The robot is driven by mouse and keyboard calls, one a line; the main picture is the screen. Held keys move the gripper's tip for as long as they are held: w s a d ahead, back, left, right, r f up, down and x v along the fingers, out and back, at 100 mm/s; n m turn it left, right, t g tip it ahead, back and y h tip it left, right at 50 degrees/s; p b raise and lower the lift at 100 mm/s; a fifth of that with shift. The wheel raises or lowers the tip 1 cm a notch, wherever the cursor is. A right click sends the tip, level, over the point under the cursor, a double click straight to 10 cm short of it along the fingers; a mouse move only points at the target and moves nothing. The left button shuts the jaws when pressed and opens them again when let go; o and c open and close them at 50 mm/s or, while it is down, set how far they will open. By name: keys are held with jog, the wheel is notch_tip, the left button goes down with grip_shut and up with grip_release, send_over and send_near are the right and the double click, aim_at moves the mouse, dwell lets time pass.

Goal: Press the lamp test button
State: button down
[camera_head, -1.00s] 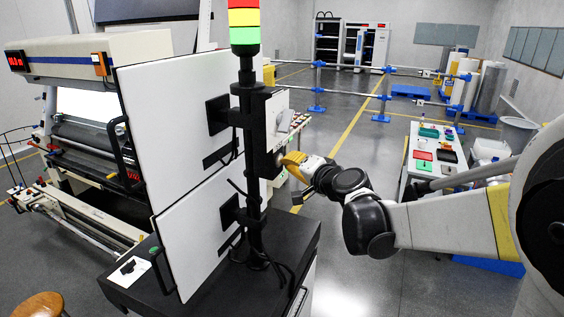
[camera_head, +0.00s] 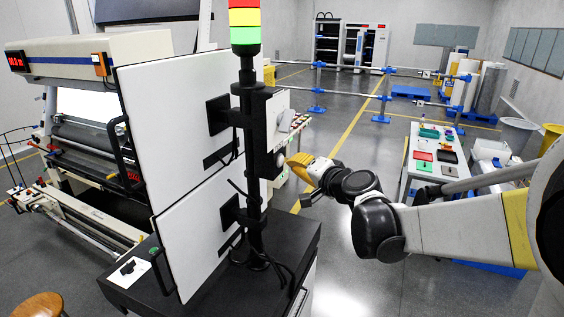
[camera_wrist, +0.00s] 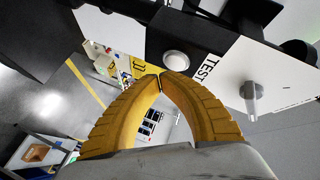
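The lamp test button is a pale round button (camera_wrist: 176,60) on a black box, beside a white plate printed "TEST" (camera_wrist: 208,68) in the wrist view. My gripper (camera_wrist: 160,79) has two curved yellow fingers whose tips meet, with nothing between them. In the wrist view the tips lie just below the button, with a small visible gap; the depth between them is hard to judge. In the head view my gripper (camera_head: 290,163) is beside the black post (camera_head: 254,190), to its right. The button is not clearly distinguishable there.
A grey rotary knob (camera_wrist: 252,90) sits on the white plate near the button. A stack light (camera_head: 244,22) tops the post, and white panels (camera_head: 175,105) stand left of it. A table with trays (camera_head: 409,165) is at right. Open floor lies behind my gripper.

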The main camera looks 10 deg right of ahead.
jog(key=shift+s+d, duration=0.75)
jog(key=shift+d, duration=0.25)
jog(key=shift+s+d, duration=0.7)
jog(key=shift+d, duration=0.3)
jog(key=s+a+f+n+g+b, duration=0.25)
jog(key=s+f+b, duration=0.45)
jog(key=f+b, duration=0.4)
jog(key=s+a+f+n+g+b, duration=0.2)
jog(key=s+a+f+n+b, duration=0.15)
jog(key=s+f+b, duration=0.6)
jog(key=s+d+f+n+g+h+b, duration=0.1)
jog(key=s+f+b, duration=0.3)
jog(key=f, duration=0.5)
jog(key=s+d+f+g+h+b, duration=0.1)
jog(key=s+f+h+b, duration=0.1)
jog(key=s+f+b, duration=0.2)
jog(key=s+d+f+n+g+h+b, duration=0.1)
jog(key=s+f+b, duration=0.3)
jog(key=f+b, duration=0.5)
notch_tip(320, 180, down, 5)
jog(key=shift+s+d+f+n+h, duration=0.1)
jog(key=shift+s+d+n+h, duration=0.2)
jog(key=shift+s+d+h, duration=0.15)
